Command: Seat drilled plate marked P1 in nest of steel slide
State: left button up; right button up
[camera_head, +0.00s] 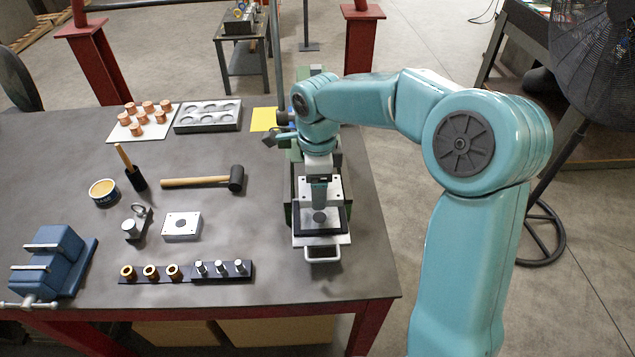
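A pale drilled plate (181,227) lies flat on the table, with a dark centre hole and small corner holes. Its marking is too small to read. The steel slide (335,240) stands at the table's right side, with a handle at its front and a black frame (340,222) on it. A second pale plate-like part (335,190) with small holes shows behind the black frame. My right gripper (319,200) points down over this part and the frame. Its fingers look narrow, and whether they hold anything is unclear. My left gripper is out of view.
A mallet (236,179), a brush (137,178), a round tin (103,192) and a lifting-eye block (132,227) lie on the table. A blue vise (55,262) stands at left. A black rack (237,270) holds pins and bushings. A pocketed tray (208,116) is behind.

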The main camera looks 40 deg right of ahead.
jog(key=shift+w+d+f, duration=0.2)
jog(key=shift+w+f, duration=0.1)
jog(key=shift+w, duration=0.05)
jog(key=shift+f+b, duration=0.25)
jog(key=shift+b, duration=0.05)
jog(key=shift+s+a+f+b, duration=0.2)
jog(key=shift+s+f+b, duration=0.15)
jog(key=shift+f+b, duration=0.15)
pick_arm(q)
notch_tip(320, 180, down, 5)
jog(key=b, duration=0.3)
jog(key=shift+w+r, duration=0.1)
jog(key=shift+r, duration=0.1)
pick_arm(e)
notch_tip(320, 180, down, 4)
jog(key=shift+f, duration=0.15)
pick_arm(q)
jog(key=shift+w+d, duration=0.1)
pick_arm(e)
jog(key=shift+w+d, duration=0.1)
jog(key=shift+w, duration=0.15)
jog(key=shift+s, duration=0.15)
jog(key=shift+w, duration=0.2)
